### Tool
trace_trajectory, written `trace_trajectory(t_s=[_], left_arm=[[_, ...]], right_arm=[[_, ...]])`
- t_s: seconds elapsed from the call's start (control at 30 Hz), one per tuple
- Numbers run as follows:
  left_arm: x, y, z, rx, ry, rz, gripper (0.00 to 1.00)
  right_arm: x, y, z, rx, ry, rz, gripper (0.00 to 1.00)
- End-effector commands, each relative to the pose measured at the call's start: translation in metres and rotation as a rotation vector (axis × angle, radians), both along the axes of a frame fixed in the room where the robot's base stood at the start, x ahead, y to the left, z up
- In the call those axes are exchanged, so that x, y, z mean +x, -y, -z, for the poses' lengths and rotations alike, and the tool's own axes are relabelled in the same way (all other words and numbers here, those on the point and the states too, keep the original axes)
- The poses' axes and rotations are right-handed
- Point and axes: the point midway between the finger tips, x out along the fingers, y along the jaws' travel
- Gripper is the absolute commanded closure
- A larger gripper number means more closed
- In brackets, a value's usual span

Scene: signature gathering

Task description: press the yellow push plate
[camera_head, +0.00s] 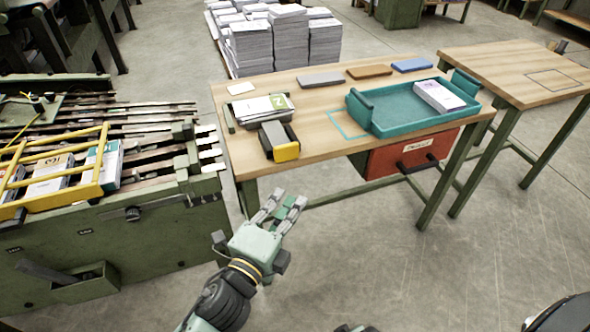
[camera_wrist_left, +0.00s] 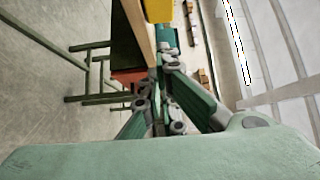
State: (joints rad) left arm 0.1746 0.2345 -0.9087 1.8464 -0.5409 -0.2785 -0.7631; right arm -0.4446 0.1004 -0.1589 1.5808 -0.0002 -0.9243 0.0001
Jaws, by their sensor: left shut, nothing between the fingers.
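The yellow push plate (camera_head: 287,152) is on the front of a small dark grey device (camera_head: 273,136) near the front left edge of the wooden table (camera_head: 325,137). A yellow block, likely the same plate, shows at the top edge of the left wrist view (camera_wrist_left: 158,9). My left gripper (camera_head: 288,200) is in front of the table, below and nearer than the plate, apart from it. Its fingers are shut and empty, pointing toward the table. My right gripper is not in view.
A stack of printed sheets (camera_head: 262,107) lies behind the device. A teal tray (camera_head: 405,112) with a paper stack stands to the right, above a red drawer (camera_head: 412,153). A green machine with a yellow guard (camera_head: 60,180) stands at left. The floor in front is clear.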

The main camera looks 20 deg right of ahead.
Motion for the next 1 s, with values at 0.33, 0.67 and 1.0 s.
trace_trajectory(t_s=[0.33,0.67,1.0], left_arm=[[0.055,0.052,0.000,-0.002,0.002,0.001,1.00],[0.091,0.048,0.001,-0.001,-0.001,0.000,1.00],[0.093,0.048,0.000,-0.001,-0.001,0.000,1.00]], right_arm=[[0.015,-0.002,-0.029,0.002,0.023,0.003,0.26],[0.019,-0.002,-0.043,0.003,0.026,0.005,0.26],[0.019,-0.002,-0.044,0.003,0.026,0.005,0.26]])
